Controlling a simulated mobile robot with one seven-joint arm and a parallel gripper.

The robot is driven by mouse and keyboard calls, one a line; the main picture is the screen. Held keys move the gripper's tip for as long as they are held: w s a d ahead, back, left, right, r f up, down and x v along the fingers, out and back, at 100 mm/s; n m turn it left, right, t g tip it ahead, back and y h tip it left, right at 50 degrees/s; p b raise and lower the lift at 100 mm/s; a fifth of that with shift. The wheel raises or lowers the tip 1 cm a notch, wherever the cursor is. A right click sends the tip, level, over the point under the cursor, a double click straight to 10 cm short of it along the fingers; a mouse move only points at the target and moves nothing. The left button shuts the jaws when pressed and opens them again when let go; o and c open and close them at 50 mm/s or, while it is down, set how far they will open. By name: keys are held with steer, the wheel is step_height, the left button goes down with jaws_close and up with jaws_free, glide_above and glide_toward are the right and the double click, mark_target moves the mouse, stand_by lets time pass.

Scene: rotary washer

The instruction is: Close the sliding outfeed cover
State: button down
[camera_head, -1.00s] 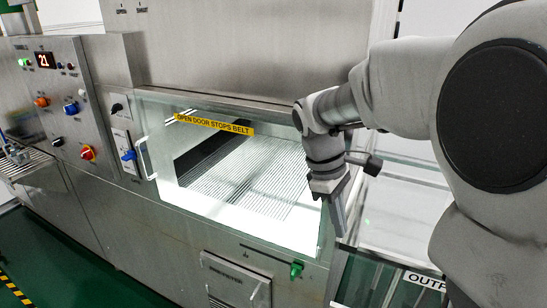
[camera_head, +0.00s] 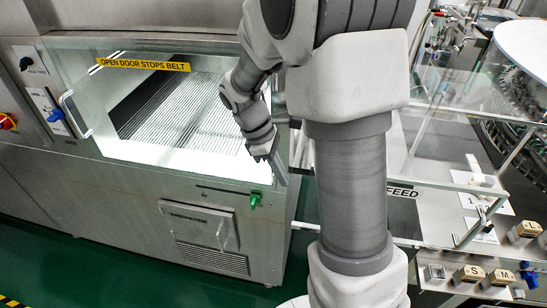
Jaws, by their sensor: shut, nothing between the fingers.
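My gripper (camera_head: 281,175) points down at the right end of the washer's front window, its fingers shut and empty. Clear panels (camera_head: 425,150) with metal edges stand to the right of my arm, over the section with the partly hidden "FEED" label (camera_head: 402,192). A small bar-like fitting (camera_head: 482,216) shows on the right of these panels. I cannot tell which panel is the sliding outfeed cover or how far it is open. My arm hides the left part of that section. My gripper is left of the panels; contact cannot be seen.
The washer's glass front door (camera_head: 190,120) has a white handle (camera_head: 76,115) and a yellow "OPEN DOOR STOPS BELT" label (camera_head: 143,64). Lettered blocks (camera_head: 472,272) stand at the lower right. The green floor (camera_head: 120,265) in front is clear.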

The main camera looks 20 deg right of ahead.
steer(key=shift+s+d, duration=0.6)
steer(key=shift+d, duration=0.25)
steer(key=shift+s+d, duration=0.55)
steer(key=shift+d, duration=0.25)
